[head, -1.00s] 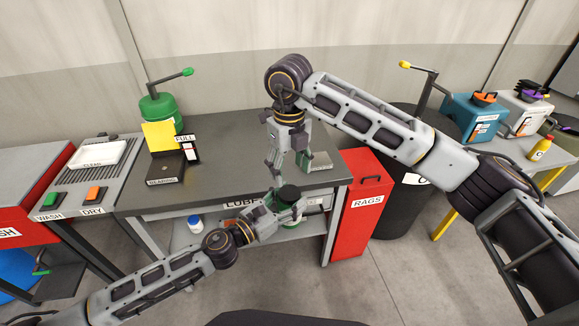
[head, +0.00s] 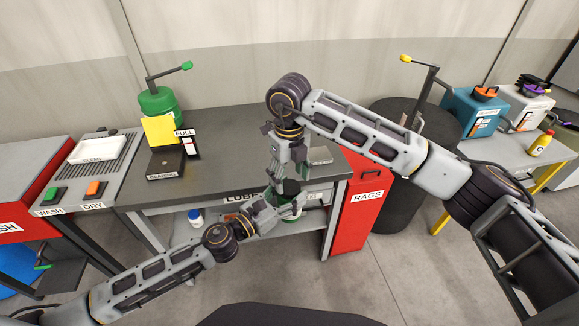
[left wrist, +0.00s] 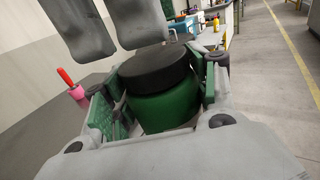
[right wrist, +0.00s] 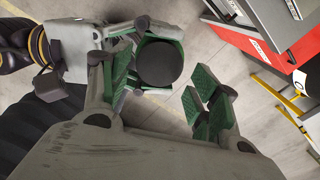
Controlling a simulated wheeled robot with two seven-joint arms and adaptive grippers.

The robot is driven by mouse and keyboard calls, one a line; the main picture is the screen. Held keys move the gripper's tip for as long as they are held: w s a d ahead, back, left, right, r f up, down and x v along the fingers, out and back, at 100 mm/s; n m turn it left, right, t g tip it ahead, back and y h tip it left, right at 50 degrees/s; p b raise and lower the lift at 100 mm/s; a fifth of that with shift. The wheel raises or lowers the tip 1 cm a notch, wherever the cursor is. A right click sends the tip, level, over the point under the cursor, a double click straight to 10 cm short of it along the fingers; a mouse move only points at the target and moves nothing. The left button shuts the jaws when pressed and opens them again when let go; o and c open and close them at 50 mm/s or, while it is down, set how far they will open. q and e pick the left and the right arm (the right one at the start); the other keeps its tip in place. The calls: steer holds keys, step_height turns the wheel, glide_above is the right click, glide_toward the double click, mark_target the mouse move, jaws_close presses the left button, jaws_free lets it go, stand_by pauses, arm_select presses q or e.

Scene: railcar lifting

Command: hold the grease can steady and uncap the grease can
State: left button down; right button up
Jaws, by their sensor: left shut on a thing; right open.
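The grease can (left wrist: 165,106) is green with a black cap (left wrist: 152,68), and the cap is on it. My left gripper (head: 285,202) is shut around the can's green body, holding it in front of the table's front edge. The can also shows in the head view (head: 291,214), mostly covered by the grippers. My right gripper (right wrist: 168,98) is open above the can, pointing down. In the right wrist view the black cap (right wrist: 160,62) lies between its spread fingers, nearer the left one. I cannot tell whether a finger touches it.
The grey table (head: 235,150) holds a bearing stand (head: 166,163) and a green pump pot (head: 160,105). A red rags bin (head: 352,215) stands right of the table, beside a dark drum (head: 400,200).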

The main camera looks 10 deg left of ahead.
mark_target(290, 186)
steer(key=shift+f, duration=1.55)
steer(key=c, duration=0.9)
steer(key=shift+d+n, duration=0.1)
steer(key=shift+n, duration=1.6)
steer(key=o, duration=1.1)
steer(key=shift+o, duration=0.2)
steer(key=shift+r, duration=0.1)
